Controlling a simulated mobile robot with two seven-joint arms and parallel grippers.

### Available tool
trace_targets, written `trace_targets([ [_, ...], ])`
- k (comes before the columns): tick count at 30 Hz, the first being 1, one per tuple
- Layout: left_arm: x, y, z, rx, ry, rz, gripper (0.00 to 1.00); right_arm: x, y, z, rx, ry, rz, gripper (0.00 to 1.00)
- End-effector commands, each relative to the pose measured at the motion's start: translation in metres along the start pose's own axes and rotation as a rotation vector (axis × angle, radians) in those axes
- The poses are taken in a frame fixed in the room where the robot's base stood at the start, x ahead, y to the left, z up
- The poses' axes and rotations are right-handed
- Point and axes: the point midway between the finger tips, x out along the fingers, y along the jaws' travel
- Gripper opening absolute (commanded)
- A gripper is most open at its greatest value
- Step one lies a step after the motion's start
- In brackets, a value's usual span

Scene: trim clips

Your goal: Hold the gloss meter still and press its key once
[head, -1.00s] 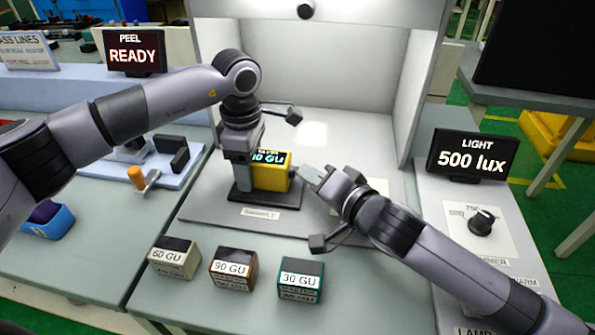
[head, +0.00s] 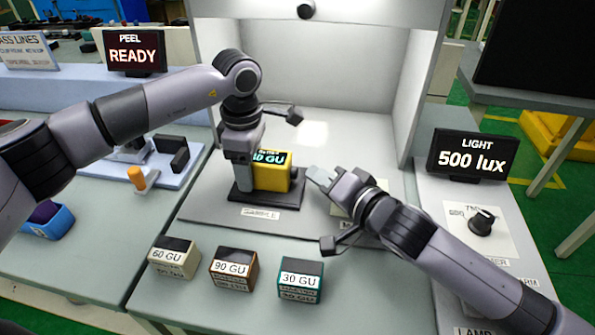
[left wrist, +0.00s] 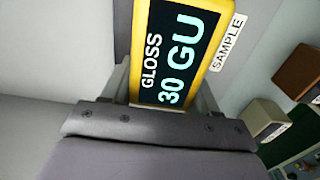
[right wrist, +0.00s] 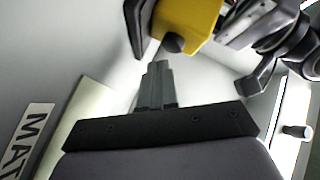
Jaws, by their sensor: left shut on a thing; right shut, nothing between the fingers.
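The yellow gloss meter (head: 272,176) stands on a dark plate (head: 283,200) labelled SAMPLE in the light booth. Its screen reads GLOSS 30 GU in the left wrist view (left wrist: 178,52). My left gripper (head: 245,176) is shut on the meter from above, its fingers on either side in the left wrist view. A dark round key (right wrist: 173,43) sticks out of the meter's side in the right wrist view. My right gripper (head: 316,174) is shut and empty to the right of the meter, with a gap to it. Its fingertips (right wrist: 157,66) point towards the key.
Three blocks marked 60 GU (head: 174,258), 90 GU (head: 233,269) and 30 GU (head: 301,281) stand in front of the booth. A display (head: 473,155) reading LIGHT 500 lux and a dial (head: 482,222) are at the right. A PEEL READY display (head: 135,52) is at the back left.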

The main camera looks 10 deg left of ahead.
Motion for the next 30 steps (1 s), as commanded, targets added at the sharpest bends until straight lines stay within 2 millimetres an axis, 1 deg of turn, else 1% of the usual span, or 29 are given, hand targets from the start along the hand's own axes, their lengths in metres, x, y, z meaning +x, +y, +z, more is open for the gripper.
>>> trace_targets([
  [8, -0.001, 0.0, -0.001, -0.001, 0.0, 0.001, 0.21, -0.002, 0.002, -0.002, -0.001, 0.001, 0.001, 0.0],
  [21, -0.001, 0.0, -0.001, -0.001, 0.001, 0.001, 0.21, -0.03, 0.023, -0.022, -0.002, 0.001, 0.001, 0.0],
  [25, -0.001, 0.0, -0.001, -0.001, 0.001, 0.001, 0.21, -0.035, 0.025, -0.025, -0.001, 0.0, 0.001, 0.0],
  [30, -0.001, 0.0, -0.001, -0.001, 0.0, 0.001, 0.21, -0.035, 0.025, -0.026, -0.001, 0.0, 0.0, 0.0],
])
